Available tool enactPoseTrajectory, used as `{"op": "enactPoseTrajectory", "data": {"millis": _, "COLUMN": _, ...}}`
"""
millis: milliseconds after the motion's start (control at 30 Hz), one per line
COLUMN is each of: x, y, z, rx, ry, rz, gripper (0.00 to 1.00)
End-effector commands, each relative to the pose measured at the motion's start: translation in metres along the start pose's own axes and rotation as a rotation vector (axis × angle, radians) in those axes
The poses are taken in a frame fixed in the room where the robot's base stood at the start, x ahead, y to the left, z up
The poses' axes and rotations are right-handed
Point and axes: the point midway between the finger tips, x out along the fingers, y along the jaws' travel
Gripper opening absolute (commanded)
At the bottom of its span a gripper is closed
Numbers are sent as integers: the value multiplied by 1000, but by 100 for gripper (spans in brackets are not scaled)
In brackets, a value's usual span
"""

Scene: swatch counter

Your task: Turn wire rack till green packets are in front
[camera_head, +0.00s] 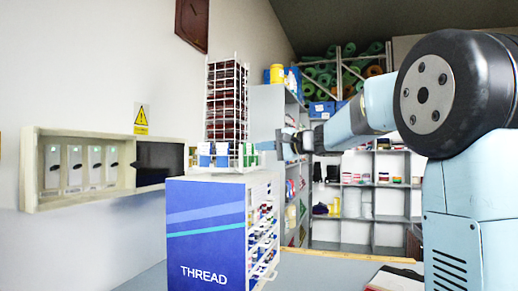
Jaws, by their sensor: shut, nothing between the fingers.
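The white wire rack (208,118) stands upright on top of the blue thread cabinet. Dark red packets (226,100) fill the tall side of the rack that faces the camera. Along its bottom, a row of blue, white and green packets (205,155) shows, with a little green at the right edge. The rack's far sides are hidden. My gripper (282,145) is at the right of the rack, level with its lower part. Its fingers are shut and hold nothing. I cannot tell whether they touch the rack.
The thread cabinet (205,225) has open shelves of spools on its right side. A wall box (90,165) with switches hangs at the left, under a yellow warning sign (141,119). Shelves (390,205) line the back.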

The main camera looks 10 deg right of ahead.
Motion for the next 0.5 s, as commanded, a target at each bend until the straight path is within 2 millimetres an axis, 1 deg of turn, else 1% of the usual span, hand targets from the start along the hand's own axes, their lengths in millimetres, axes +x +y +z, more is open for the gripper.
{"op": "enactPoseTrajectory", "data": {"millis": 67, "x": -12, "y": 1, "z": -9, "rx": 1, "ry": 2, "rz": 0, "gripper": 0}}
{"op": "enactPoseTrajectory", "data": {"millis": 300, "x": -60, "y": 0, "z": 0, "rx": -1, "ry": 2, "rz": 1, "gripper": 0}}
{"op": "enactPoseTrajectory", "data": {"millis": 400, "x": -78, "y": 0, "z": 3, "rx": -1, "ry": 1, "rz": 1, "gripper": 0}}
{"op": "enactPoseTrajectory", "data": {"millis": 500, "x": -91, "y": 0, "z": 6, "rx": -1, "ry": -1, "rz": 1, "gripper": 0}}
